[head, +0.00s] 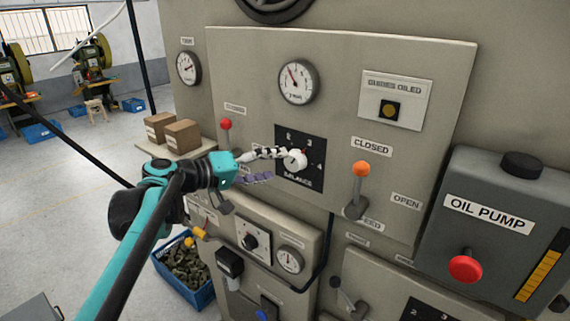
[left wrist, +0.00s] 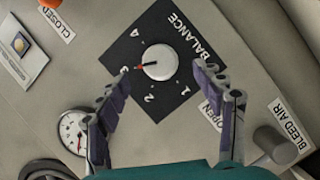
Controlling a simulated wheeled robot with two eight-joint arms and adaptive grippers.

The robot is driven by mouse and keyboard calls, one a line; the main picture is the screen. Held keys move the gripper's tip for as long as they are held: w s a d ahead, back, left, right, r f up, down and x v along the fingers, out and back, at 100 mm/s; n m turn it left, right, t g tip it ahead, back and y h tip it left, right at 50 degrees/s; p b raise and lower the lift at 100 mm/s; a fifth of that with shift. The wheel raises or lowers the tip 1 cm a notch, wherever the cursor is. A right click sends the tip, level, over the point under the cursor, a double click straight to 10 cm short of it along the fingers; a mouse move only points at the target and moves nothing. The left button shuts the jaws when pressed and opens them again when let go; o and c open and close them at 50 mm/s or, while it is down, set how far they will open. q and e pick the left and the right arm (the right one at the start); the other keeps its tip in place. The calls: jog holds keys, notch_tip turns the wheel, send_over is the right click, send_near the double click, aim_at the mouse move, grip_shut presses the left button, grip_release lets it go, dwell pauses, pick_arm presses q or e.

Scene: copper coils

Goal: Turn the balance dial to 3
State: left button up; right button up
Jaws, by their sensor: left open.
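The balance dial is a white round knob (head: 295,160) on a black square plate (head: 314,183) marked BALANCE with numbers. In the left wrist view the knob (left wrist: 160,62) shows whole, and its short red pointer points at the 3. My left gripper (head: 280,165) is open in front of the plate, beside the knob. In the left wrist view its two fingers (left wrist: 160,82) are spread on either side of the lower plate. They appear apart from the knob, with nothing between them. My right gripper is not in view.
An orange-tipped lever (head: 361,170) stands right of the dial, and a red-tipped lever (head: 226,125) stands left. A grey oil pump box (head: 485,250) juts out at the right. Cardboard boxes (head: 183,136) sit on a ledge behind my left arm.

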pick_arm(q)
jog(key=v, duration=0.7)
jog(key=s+f+g+y+b, duration=0.15)
jog(key=s+f+b, duration=0.35)
jog(key=f, duration=0.6)
jog(key=s+f+y+b, duration=0.3)
jog(key=f+b, duration=0.3)
jog(key=f, duration=0.5)
jog(key=s+f+g+y+b, duration=0.15)
jog(key=s+f+b, duration=0.35)
jog(key=f, duration=0.6)
jog(key=s+a+f+y+b, duration=0.2)
jog(key=f+b, duration=0.3)
jog(key=f, duration=0.4)
jog(key=s+a+f+t+y+b, duration=0.1)
jog(key=s+a+f+y+b, duration=0.1)
jog(key=f, duration=0.7)
jog(key=s+a+f+m+y+b, duration=0.1)
jog(key=s+a+f+y+b, duration=0.2)
jog(key=s+f+b, duration=0.2)
notch_tip(320, 180, down, 5)
jog(key=b, duration=0.3)
jog(key=shift+a, duration=0.3)
jog(key=shift+s, duration=0.1)
